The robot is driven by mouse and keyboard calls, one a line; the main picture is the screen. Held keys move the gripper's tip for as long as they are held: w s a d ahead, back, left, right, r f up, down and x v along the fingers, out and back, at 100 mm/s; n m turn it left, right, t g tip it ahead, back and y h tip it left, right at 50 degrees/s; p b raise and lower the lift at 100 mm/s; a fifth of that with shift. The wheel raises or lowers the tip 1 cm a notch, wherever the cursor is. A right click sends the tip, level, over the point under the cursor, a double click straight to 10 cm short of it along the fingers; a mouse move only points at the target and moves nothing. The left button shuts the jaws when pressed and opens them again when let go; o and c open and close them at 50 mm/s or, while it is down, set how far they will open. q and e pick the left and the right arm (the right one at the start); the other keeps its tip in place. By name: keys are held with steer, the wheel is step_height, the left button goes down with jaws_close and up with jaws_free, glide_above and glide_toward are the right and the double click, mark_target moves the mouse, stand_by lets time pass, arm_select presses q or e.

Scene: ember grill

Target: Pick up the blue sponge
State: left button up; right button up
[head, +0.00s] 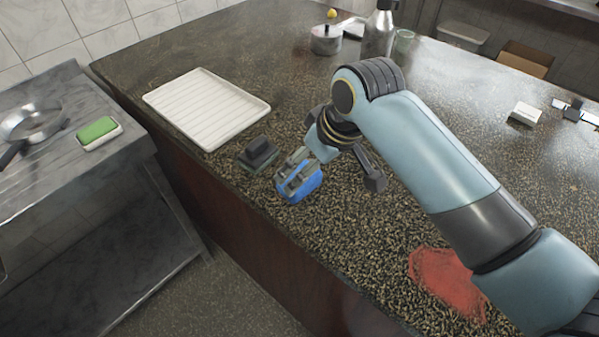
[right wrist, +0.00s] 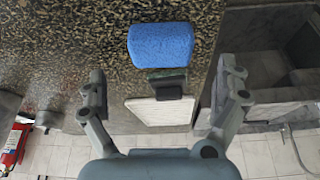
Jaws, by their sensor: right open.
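The blue sponge (head: 303,189) lies on the speckled dark counter near its left front edge. It also shows in the right wrist view (right wrist: 162,45), beyond my fingertips and roughly centred between them. My right gripper (head: 333,175) is open and empty. In the head view one finger overlaps the sponge and hides part of it, while the other finger is off to its right. In the right wrist view the two fingers (right wrist: 164,76) stand wide apart with a gap to the sponge. My left gripper is not in view.
A dark scrubber with a block handle (head: 258,153) lies close beside the sponge. A white ribbed tray (head: 205,105) is behind it. A red patch (head: 447,282) is on the counter. A green sponge (head: 96,129) and a pan (head: 33,122) are on the left bench. A pot (head: 326,40) stands far back.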

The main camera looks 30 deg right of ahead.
mark_target(313, 182)
steer(key=shift+w+a+f, duration=0.15)
steer(key=shift+w+f, duration=0.05)
steer(key=shift+f, duration=0.25)
steer(key=shift+w+f, duration=0.15)
steer(key=shift+f, duration=0.15)
steer(key=p+x, duration=0.1)
steer(key=x, duration=0.3)
steer(key=shift+w+a, duration=0.15)
steer(key=shift+w, duration=0.15)
steer(key=shift+w+f, duration=0.2)
steer(key=shift+f, duration=0.35)
steer(key=shift+c, duration=0.9)
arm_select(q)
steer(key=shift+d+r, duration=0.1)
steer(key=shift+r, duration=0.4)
arm_select(e)
steer(key=c, duration=0.7)
